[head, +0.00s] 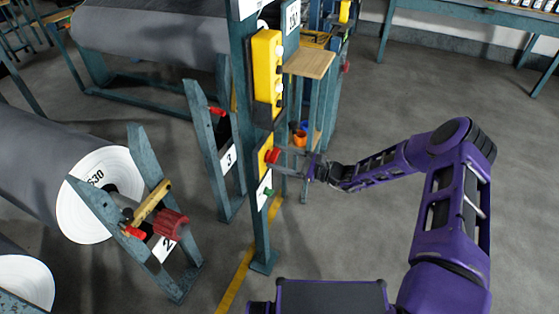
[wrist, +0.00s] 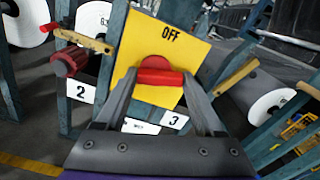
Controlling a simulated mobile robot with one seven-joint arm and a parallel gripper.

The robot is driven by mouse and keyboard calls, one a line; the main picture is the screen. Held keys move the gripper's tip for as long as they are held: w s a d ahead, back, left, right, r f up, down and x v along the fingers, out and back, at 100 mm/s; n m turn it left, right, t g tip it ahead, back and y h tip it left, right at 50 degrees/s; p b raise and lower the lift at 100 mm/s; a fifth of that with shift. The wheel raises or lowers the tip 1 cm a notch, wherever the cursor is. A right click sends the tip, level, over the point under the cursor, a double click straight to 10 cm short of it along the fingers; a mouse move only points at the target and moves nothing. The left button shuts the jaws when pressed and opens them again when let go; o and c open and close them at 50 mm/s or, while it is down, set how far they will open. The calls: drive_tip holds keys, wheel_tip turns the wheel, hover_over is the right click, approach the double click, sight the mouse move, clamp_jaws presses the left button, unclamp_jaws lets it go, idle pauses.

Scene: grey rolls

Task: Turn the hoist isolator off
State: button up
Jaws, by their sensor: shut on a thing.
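The hoist isolator is a yellow plate (wrist: 190,55) marked OFF near its top, with a red rotary knob (wrist: 160,62) in its middle. The knob's red grip bar (wrist: 160,77) lies across the wrist picture, roughly level, with the OFF mark above it. My gripper (wrist: 159,83) is shut on this bar, one finger at each end. In the head view the isolator's yellow box (head: 264,151) is on a blue-grey post, and its red knob (head: 273,157) faces my gripper (head: 284,166), which reaches it from the right. The fingers hide part of the plate.
A yellow control box (head: 267,65) hangs above the isolator on the same post (head: 244,100). A white label with a green mark (head: 265,188) is below it. Roll stands with labels 2 (head: 164,248) and 3 (head: 228,158) stand left. The floor at right is clear.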

drive_tip(key=shift+s+r+n+b, duration=0.15)
drive_tip(key=shift+n+b, duration=1.4)
drive_tip(key=shift+n, duration=2)
drive_tip(key=shift+s+n+b, duration=0.1)
drive_tip(key=shift+n+b, duration=1.45)
drive_tip(key=shift+n, duration=2.3)
drive_tip(key=o, duration=1.4)
drive_tip(key=v, duration=1.7)
drive_tip(key=shift+s+d+r+p, duration=0.1)
drive_tip(key=shift+d+p, duration=0.05)
drive_tip(key=shift+p, duration=0.25)
